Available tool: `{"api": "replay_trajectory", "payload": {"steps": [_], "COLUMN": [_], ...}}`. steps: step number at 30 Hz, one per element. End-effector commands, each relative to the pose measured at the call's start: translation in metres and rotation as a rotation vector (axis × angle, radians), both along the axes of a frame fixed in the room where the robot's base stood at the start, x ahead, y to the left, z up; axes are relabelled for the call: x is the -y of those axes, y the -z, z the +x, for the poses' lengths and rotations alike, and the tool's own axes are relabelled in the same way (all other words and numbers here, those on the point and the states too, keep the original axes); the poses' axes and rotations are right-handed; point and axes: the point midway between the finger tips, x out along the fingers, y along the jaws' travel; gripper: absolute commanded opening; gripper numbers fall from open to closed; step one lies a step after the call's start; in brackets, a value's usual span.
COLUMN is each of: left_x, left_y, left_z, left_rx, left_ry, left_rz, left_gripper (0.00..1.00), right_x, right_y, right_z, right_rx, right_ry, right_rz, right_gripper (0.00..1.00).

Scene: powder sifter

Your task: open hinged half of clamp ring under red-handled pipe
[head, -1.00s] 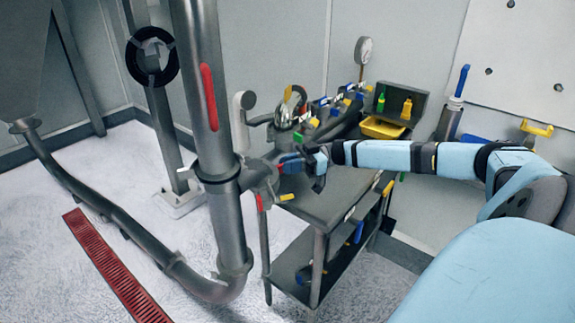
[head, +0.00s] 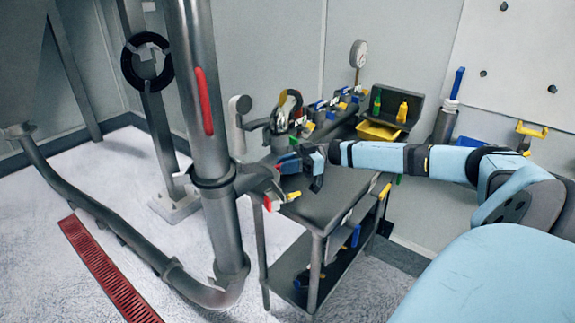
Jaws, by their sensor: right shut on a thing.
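The upright grey pipe (head: 197,60) stands left of centre with a red handle (head: 205,102) on its face. Under it, a dark clamp ring (head: 212,186) goes around the pipe joint. A grey metal piece, apparently the clamp's hinged half (head: 251,179), sticks out to the right of the ring. My right gripper (head: 274,166) reaches in from the right and is shut at this piece. The exact contact is small and partly hidden by the fingers. My left gripper is not in view.
A grey cart (head: 325,205) stands right behind the clamp, with red and yellow bits showing near the gripper. A yellow bin (head: 378,131) and bottles are at the back. A red floor grate (head: 105,270) lies at lower left. A curved pipe (head: 110,228) runs along the floor.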

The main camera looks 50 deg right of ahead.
Motion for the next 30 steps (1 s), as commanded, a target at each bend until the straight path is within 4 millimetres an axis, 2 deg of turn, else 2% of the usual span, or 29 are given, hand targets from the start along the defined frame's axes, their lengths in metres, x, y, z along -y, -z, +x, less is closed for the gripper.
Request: {"api": "replay_trajectory", "payload": {"steps": [1, 2, 4, 13, 17, 30], "left_x": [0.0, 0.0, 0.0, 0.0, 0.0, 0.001], "left_y": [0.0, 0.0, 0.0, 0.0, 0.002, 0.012], "left_z": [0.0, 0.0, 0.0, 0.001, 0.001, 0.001], "left_rx": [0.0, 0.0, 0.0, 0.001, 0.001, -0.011], "left_ry": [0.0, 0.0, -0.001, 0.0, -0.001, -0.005], "left_rz": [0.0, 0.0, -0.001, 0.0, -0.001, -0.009], "left_gripper": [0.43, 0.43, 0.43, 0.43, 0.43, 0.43], "right_x": [0.0, -0.001, -0.001, 0.001, 0.011, 0.096], "right_y": [-0.004, -0.004, -0.004, -0.001, 0.0, 0.0], "right_z": [0.002, 0.002, 0.002, 0.0, -0.004, -0.042], "right_rx": [0.007, 0.007, 0.007, 0.003, 0.001, 0.001], "right_ry": [0.005, 0.005, 0.004, 0.001, 0.003, 0.003], "right_rz": [0.005, 0.005, 0.005, 0.002, 0.0, 0.0], "right_gripper": [0.0, 0.21, 0.37, 0.37, 0.37, 0.37]}}
